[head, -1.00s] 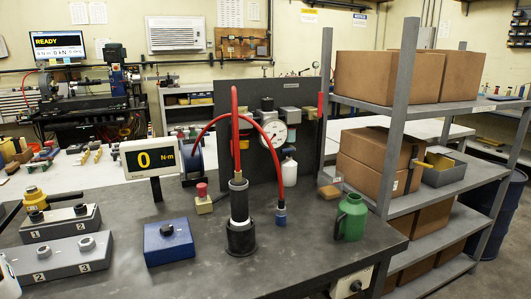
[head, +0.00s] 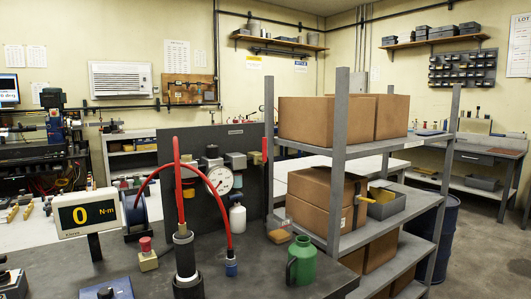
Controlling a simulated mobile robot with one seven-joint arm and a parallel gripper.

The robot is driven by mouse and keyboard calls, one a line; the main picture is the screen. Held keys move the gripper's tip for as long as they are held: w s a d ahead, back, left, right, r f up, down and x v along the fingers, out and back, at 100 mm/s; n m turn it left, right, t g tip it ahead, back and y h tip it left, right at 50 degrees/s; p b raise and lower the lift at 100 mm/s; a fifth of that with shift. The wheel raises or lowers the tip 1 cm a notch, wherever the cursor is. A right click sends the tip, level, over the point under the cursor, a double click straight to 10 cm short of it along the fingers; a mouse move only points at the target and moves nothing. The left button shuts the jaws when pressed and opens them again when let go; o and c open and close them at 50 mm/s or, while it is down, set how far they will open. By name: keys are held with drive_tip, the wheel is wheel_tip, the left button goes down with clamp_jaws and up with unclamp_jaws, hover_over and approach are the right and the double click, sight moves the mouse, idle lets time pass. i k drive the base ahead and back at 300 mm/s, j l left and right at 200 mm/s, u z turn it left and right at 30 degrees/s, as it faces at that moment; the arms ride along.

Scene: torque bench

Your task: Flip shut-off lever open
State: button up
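A dark upright panel (head: 150,150) stands at the back of the bench. It carries a round white gauge (head: 219,180), grey fittings (head: 236,160) and a white bowl (head: 237,218). A narrow red upright piece (head: 265,149) shows at the panel's right edge; it may be the shut-off lever, but I cannot tell for sure or read its position. A red hose (head: 205,205) loops in front of the panel and hides part of the fittings. My gripper is not in view.
The grey bench (head: 250,275) holds a torque display (head: 86,212) reading 0, a red-topped button box (head: 147,254), a dark cylindrical tool (head: 185,265), a blue box (head: 107,288) and a green jug (head: 301,262). A shelf rack (head: 341,170) with cartons (head: 318,120) stands right. Floor shows at far right.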

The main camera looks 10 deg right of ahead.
sight(263, 159)
drive_tip(key=i+l+z, duration=0.2)
drive_tip(key=l, duration=0.35)
drive_tip(key=i+l+z, duration=0.25)
drive_tip(key=l, duration=0.25)
drive_tip(key=i+l+z, duration=0.2)
drive_tip(key=l, duration=0.25)
drive_tip(key=i+l+z, duration=0.2)
drive_tip(key=i+l, duration=0.2)
drive_tip(key=i+j, duration=0.1)
drive_tip(key=j, duration=0.4)
drive_tip(key=i+j, duration=0.1)
drive_tip(key=j, duration=0.35)
drive_tip(key=i+j, duration=0.1)
drive_tip(key=j, duration=0.4)
